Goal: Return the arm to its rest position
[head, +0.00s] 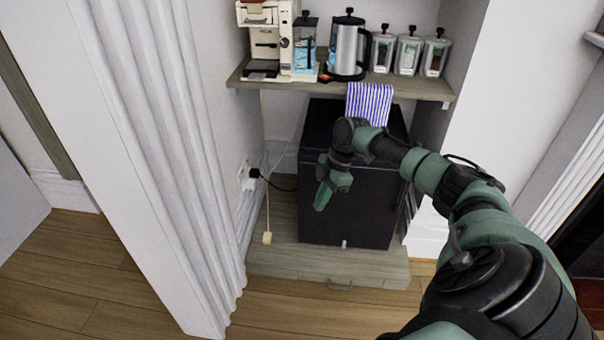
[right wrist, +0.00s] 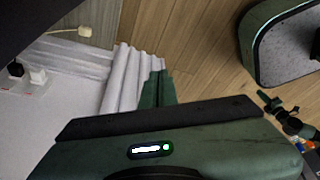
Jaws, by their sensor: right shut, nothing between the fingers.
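My right arm comes in from the lower right of the head view and reaches toward the alcove. My right gripper (head: 322,196) hangs in front of a black mini fridge (head: 345,215), with its green fingers shut and nothing between them. The shut fingers also show in the right wrist view (right wrist: 157,90), above the gripper body. My left gripper is in neither view.
A shelf (head: 420,86) above the fridge holds a coffee machine (head: 265,42), a kettle (head: 347,48) and several jars. A striped towel (head: 368,103) hangs from its edge. White fluted trim (head: 165,150) stands at left. A plug (head: 250,174) sits in the wall.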

